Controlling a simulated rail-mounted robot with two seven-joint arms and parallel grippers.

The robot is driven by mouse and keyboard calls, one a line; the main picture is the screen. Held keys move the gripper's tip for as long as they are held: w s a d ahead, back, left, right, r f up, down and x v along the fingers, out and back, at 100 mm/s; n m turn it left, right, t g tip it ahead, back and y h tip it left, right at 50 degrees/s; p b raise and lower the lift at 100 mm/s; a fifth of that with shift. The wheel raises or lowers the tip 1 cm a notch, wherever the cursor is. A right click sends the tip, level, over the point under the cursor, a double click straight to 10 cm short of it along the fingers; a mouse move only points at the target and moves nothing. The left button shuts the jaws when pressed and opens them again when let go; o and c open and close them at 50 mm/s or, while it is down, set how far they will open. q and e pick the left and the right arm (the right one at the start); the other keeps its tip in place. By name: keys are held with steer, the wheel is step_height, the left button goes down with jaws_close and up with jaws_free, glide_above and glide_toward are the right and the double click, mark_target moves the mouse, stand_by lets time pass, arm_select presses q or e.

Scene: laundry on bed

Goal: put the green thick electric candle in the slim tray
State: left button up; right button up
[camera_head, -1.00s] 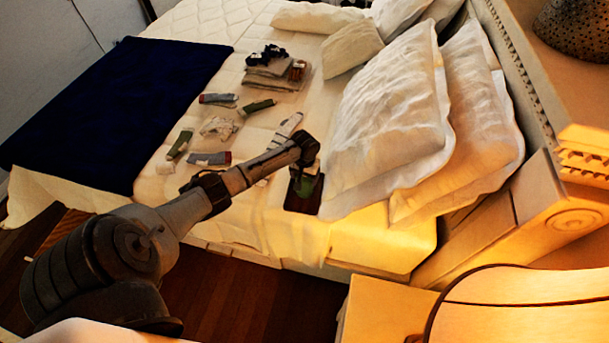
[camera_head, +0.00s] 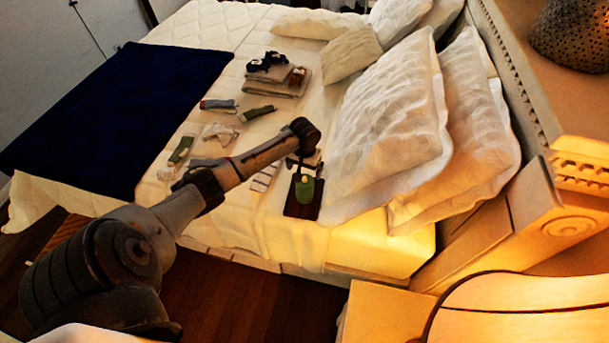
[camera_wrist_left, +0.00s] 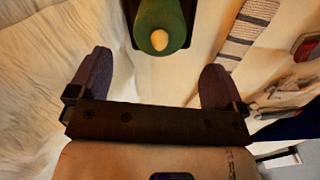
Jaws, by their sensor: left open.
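The green thick candle (camera_head: 305,188) stands upright on the dark slim tray (camera_head: 290,207), which lies on the bed near its front edge beside the pillows. In the left wrist view the candle (camera_wrist_left: 160,24) shows from above with its pale tip, and a dark strip of the tray (camera_wrist_left: 192,8) shows beside it. My left gripper (camera_wrist_left: 157,82) is open and empty, its two fingers apart, and the candle is beyond the fingertips, not between them. In the head view my left gripper (camera_head: 306,158) is just above and behind the candle, partly hidden by the arm. My right gripper is not in view.
White pillows (camera_head: 390,115) stand right of the tray. Rolled socks (camera_head: 258,113), folded cloths and a stack of towels (camera_head: 275,80) lie on the bed to the left and behind.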

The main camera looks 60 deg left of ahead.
arm_select(q)
step_height(320, 180, up, 4)
steer(key=s+d+f+m+t, duration=0.1)
steer(key=s+d+f+m, duration=0.25)
steer(key=s+d, duration=0.45)
steer(key=s+d+f+m, duration=0.3)
steer(key=d+f, duration=0.2)
steer(key=d, duration=0.7)
steer(key=s+d+r+m+t, duration=0.1)
steer(key=s+d+r, duration=0.2)
steer(key=s+d, duration=0.3)
steer(key=s+d+r+m+t, duration=0.1)
steer(key=s+d+r+m, duration=0.1)
steer(key=s+d, duration=0.3)
steer(key=s+r, duration=0.1)
steer(key=s, duration=0.1)
steer(key=shift+s+d+r+t, duration=0.3)
steer(key=shift+s+d+r, duration=0.05)
steer(key=shift+d, duration=0.05)
